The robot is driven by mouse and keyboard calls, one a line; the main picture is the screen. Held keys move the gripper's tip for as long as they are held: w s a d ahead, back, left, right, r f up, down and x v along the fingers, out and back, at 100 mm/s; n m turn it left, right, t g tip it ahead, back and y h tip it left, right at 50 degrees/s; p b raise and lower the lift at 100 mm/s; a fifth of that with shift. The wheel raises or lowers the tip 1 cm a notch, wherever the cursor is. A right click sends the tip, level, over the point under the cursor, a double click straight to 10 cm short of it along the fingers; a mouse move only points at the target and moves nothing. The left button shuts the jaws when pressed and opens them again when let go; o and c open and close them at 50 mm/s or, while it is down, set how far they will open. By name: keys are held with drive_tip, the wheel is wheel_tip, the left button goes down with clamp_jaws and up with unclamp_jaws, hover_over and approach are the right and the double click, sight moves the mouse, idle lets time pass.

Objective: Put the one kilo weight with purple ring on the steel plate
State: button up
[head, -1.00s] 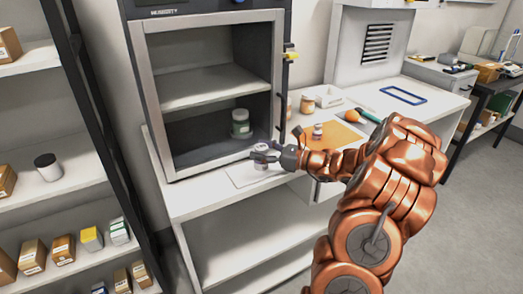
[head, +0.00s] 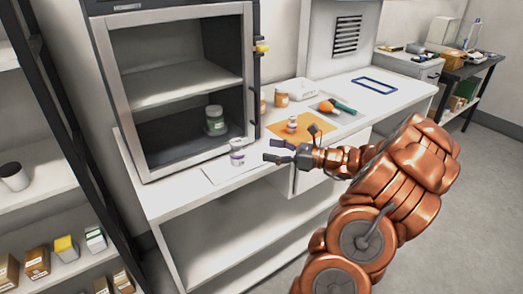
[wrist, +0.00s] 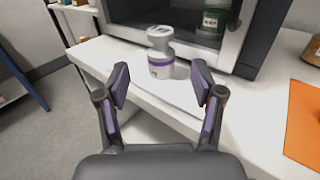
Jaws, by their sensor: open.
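The white weight with a purple ring (head: 237,152) stands upright on the thin pale plate (head: 219,174) in front of the open cabinet. In the wrist view the weight (wrist: 160,62) shows ahead of my fingertips, with a clear gap between. My gripper (head: 279,150) is open and empty, to the right of the weight and apart from it. Both spread fingers of my gripper (wrist: 160,84) show in the wrist view. The plate's edges are faint against the white table.
The cabinet (head: 182,12) holds a green jar (head: 214,121). To the right, an orange mat (head: 309,136) bears another small ringed weight (head: 292,125). Brown jars, a white tray (head: 303,89) and a blue frame (head: 374,85) lie farther back. A shelf with boxes stands left.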

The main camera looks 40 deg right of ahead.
drive_tip(key=s+a+n+g+y, duration=0.15)
drive_tip(key=a+n+g, duration=0.3)
drive_tip(key=a, duration=0.55)
drive_tip(key=s+a+n+g, duration=0.3)
drive_tip(key=a+n+g, duration=0.15)
drive_tip(key=a, duration=0.55)
drive_tip(key=s+a+n+g+y, duration=0.15)
drive_tip(key=a+n+g, duration=0.3)
drive_tip(key=a, duration=0.45)
drive_tip(key=s+a+f+n+g+h, duration=0.2)
drive_tip(key=s+a+n+g+h, duration=0.35)
drive_tip(key=s, duration=0.75)
drive_tip(key=s+d+n+t+h, duration=0.2)
drive_tip(key=s+d+n+h, duration=0.2)
drive_tip(key=s+n+h, duration=0.3)
drive_tip(key=s+n, duration=0.2)
drive_tip(key=n, duration=0.1)
drive_tip(key=shift+s+f, duration=0.2)
drive_tip(key=shift+f, duration=0.1)
drive_tip(key=shift+r+h, duration=0.1)
drive_tip(key=shift+h, duration=0.15)
wheel_tip(320, 180, up, 8)
drive_tip(key=p, duration=0.8)
